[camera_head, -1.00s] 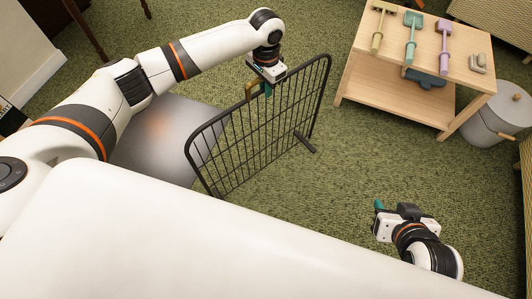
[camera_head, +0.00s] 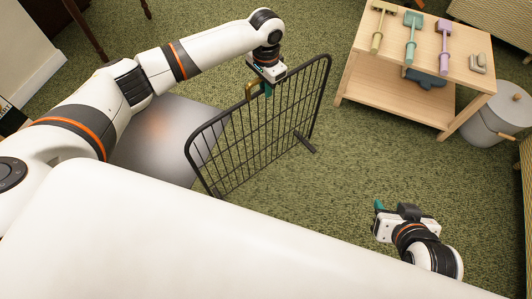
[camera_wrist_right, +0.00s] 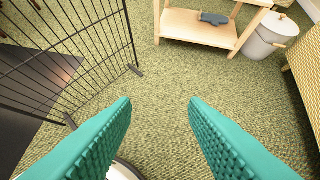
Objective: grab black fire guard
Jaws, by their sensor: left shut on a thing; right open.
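The black fire guard (camera_head: 272,128), a barred metal screen on small feet, stands upright on the green carpet in the middle of the head view. It also shows at the left of the right wrist view (camera_wrist_right: 75,50). My left gripper (camera_head: 266,88) is shut on the guard's top edge, by a brass-coloured handle (camera_head: 250,91). My left fingertips are mostly hidden. My right gripper (camera_head: 379,206) is low over the carpet, right of the guard and apart from it. Its teal fingers stand wide open and empty in the right wrist view (camera_wrist_right: 160,125).
A wooden table (camera_head: 390,80) at the upper right holds green, teal and purple tools, with a dark blue item (camera_head: 426,78) on its lower shelf. A grey lidded bin (camera_head: 490,120) stands beside it. A dark grey plate (camera_head: 165,145) lies behind the guard. Carpet right of the guard is clear.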

